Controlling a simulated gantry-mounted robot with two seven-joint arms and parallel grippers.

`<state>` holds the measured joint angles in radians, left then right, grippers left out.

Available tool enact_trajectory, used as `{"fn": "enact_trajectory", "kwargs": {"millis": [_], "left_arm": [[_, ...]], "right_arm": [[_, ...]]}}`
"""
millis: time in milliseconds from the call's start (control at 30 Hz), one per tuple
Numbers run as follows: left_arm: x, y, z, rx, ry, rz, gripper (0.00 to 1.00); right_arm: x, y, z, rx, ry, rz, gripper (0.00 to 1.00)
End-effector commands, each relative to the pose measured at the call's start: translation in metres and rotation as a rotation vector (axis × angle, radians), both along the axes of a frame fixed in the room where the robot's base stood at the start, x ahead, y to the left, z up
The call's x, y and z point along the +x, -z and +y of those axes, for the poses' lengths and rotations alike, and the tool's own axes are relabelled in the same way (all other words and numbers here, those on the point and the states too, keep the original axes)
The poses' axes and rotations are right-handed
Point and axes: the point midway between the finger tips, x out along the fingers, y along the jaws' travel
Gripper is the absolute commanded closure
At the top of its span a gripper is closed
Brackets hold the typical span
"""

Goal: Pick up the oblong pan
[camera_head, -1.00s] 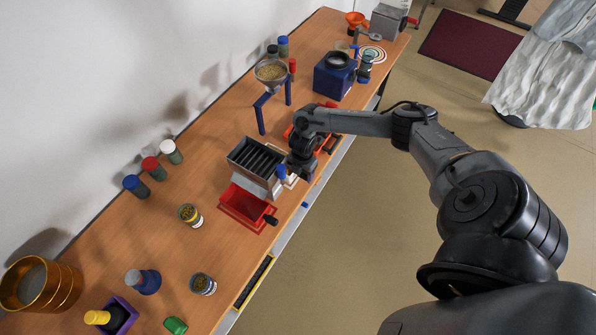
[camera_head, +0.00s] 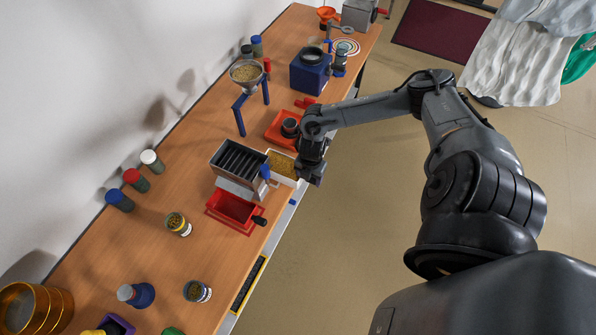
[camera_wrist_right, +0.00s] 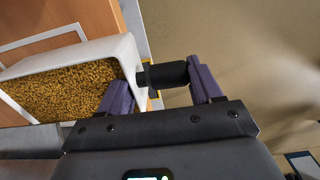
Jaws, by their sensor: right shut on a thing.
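The oblong pan (camera_head: 284,166) is white and filled with yellow-brown granules. It is beside the slotted grey box in the head view. In the right wrist view the pan (camera_wrist_right: 70,88) fills the left side, and its black handle (camera_wrist_right: 163,75) extends between the purple fingers. My right gripper (camera_head: 310,172) is shut on this handle; it also shows in the wrist view (camera_wrist_right: 165,88). Part of the pan is hidden by the gripper and the box in the head view. I cannot tell its exact height over the table. My left gripper is not in view.
The slotted grey box (camera_head: 238,163) stands left of the pan, with a red pan (camera_head: 230,209) in front. An orange tray (camera_head: 276,138) with a dark cup lies behind. A funnel stand (camera_head: 239,118) is farther back. Open floor (camera_head: 340,250) lies right of the table edge.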

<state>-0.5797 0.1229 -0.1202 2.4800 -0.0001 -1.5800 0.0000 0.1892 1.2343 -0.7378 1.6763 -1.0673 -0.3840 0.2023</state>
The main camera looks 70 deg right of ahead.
Motion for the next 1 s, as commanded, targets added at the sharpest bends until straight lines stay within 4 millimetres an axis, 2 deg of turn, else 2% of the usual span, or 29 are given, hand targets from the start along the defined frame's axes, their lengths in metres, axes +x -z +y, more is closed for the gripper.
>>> {"fn": "enact_trajectory", "kwargs": {"millis": [200,500,733,1000], "left_arm": [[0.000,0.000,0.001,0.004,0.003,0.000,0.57],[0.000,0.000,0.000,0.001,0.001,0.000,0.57],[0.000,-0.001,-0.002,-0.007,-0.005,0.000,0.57],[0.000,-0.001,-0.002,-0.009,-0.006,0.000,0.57]], "right_arm": [[-0.032,-0.001,0.002,-0.001,-0.002,-0.001,1.00],[-0.064,-0.001,0.005,-0.001,-0.001,-0.001,1.00],[-0.080,-0.001,0.006,0.000,-0.001,-0.001,1.00],[-0.085,-0.001,0.007,0.001,-0.001,-0.004,1.00]]}}
